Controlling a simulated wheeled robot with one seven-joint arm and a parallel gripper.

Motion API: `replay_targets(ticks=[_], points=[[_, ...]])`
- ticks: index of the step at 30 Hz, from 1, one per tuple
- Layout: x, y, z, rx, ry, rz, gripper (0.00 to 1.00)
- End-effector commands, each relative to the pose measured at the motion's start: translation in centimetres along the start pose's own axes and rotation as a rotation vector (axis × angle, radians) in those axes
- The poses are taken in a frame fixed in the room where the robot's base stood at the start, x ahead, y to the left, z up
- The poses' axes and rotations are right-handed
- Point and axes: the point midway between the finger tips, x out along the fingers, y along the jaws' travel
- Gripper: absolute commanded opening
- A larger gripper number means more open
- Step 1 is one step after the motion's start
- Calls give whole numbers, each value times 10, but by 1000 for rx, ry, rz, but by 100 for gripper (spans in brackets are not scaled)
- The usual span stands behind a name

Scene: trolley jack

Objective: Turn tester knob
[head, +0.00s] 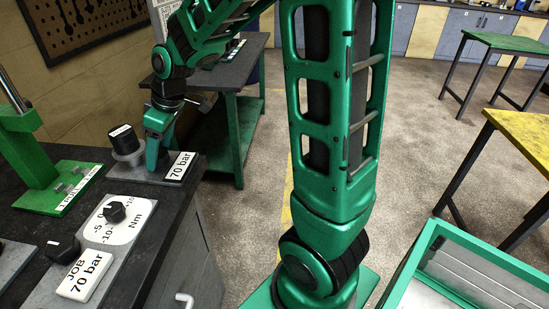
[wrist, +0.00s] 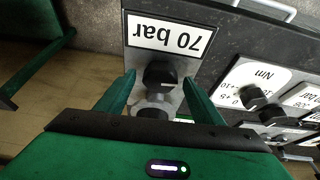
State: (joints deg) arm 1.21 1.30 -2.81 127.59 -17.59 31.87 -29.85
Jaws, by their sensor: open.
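The tester is a grey plate (head: 130,172) at the back right of the dark bench, with a white "70 bar" label (head: 180,166). That label shows upside down in the wrist view (wrist: 170,36). A black knob (wrist: 160,74) sits on this plate below the label in the wrist view; my gripper hides it in the head view. My gripper (head: 155,166) points down at the plate. In the wrist view its open green fingers (wrist: 159,78) stand on either side of the knob.
A short black cylinder (head: 124,139) stands left of my gripper. Nearer are an "Nm" dial with a black knob (head: 115,211) and a "JOB 70 bar" label (head: 85,276) beside another knob (head: 62,248). A green stand (head: 62,190) is at left.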

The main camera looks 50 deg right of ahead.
Motion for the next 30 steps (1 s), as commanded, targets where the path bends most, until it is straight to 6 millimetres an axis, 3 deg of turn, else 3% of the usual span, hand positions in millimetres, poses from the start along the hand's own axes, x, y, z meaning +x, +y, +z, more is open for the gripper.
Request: replay_targets(ticks=[18, 30], points=[[2, 9, -2, -675, -1, -282, 61], [-65, 25, -8, -661, 1, -271, 61]])
